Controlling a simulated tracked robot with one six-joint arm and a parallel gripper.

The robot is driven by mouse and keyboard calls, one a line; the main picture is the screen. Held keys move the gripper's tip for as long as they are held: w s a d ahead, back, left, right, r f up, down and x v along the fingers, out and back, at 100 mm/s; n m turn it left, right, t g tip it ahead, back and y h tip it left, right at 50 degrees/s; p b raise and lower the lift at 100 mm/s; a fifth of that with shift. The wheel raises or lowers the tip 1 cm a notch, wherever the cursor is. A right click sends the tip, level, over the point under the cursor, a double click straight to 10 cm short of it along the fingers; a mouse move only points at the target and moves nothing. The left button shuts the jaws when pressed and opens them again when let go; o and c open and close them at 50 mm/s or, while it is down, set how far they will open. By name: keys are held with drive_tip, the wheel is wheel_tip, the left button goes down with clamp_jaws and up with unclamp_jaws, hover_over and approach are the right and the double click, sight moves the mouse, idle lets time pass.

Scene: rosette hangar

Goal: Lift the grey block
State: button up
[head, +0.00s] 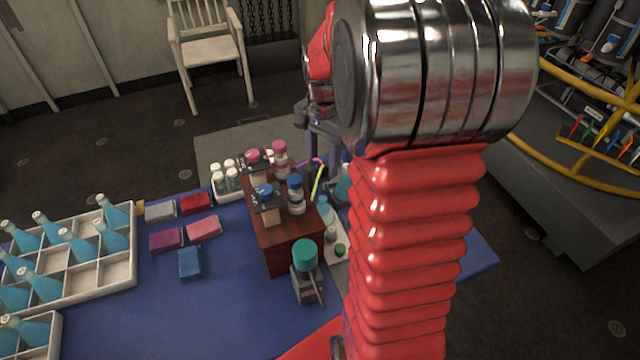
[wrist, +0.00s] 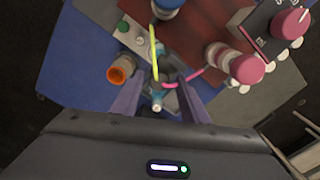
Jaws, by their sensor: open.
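The grey block (head: 160,211) lies flat on the blue table (head: 226,318), at the left, close to the white bottle crate. It is the far left one of a group of small blocks. My gripper (head: 322,133) is in the air over the far right part of the table, well to the right of the grey block and partly hidden by my arm. In the wrist view my gripper (wrist: 158,108) shows its two purple fingers spread apart, with nothing held. Bottles and cords show below and beyond the fingers. The grey block does not show in the wrist view.
Red (head: 196,202), pink (head: 204,228), purple (head: 166,239) and blue (head: 190,262) blocks lie beside the grey one. A white crate (head: 122,270) of teal bottles stands left. A brown box (head: 283,240) bearing jars and a teal-capped device (head: 306,270) stand between the blocks and my arm.

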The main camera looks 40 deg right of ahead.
idle(0.4)
drive_tip(key=shift+r, duration=3.5)
drive_tip(key=shift+s+f, duration=0.1)
